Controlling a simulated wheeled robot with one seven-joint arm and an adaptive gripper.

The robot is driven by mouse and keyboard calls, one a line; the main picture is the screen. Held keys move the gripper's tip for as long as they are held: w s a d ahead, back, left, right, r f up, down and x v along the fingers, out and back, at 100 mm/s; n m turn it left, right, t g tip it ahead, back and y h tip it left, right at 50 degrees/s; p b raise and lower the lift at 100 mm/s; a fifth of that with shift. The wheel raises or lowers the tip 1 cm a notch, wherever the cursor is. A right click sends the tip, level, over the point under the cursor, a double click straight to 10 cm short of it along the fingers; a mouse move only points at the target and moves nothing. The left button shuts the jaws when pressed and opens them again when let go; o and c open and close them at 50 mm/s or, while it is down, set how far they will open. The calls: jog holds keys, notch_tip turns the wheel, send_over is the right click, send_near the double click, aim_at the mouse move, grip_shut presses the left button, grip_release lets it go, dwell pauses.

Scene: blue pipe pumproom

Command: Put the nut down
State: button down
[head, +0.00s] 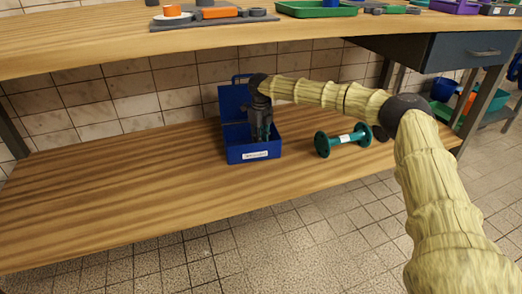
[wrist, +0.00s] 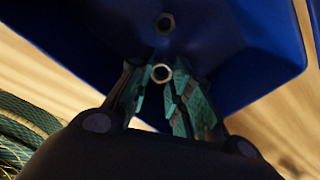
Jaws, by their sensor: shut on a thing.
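My gripper (head: 261,134) points down into an open blue box (head: 253,155) on the lower wooden shelf, its lid raised behind. In the wrist view my gripper (wrist: 161,78) is shut on a small metal nut (wrist: 161,73), held between the fingertips. The blue box (wrist: 265,55) is beneath it. A second nut (wrist: 165,22) lies inside the box, ahead of the held one. The head view hides both nuts behind the box front and gripper. I cannot tell whether the held nut touches the box floor.
A green spool (head: 343,139) with a white label lies on the shelf (head: 110,195) right of the box. The shelf left of the box is clear. A worktop (head: 110,40) with trays and parts runs above, with a drawer (head: 478,52) at right.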

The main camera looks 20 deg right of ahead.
jog(key=shift+d+f+b, duration=0.1)
jog(key=shift+f+b, duration=0.9)
jog(key=shift+f, duration=1.15)
jog(key=shift+f, duration=0.15)
jog(key=c, duration=1.6)
grip_release()
jog(key=shift+o, duration=0.2)
notch_tip(320, 180, up, 12)
jog(key=p, duration=0.6)
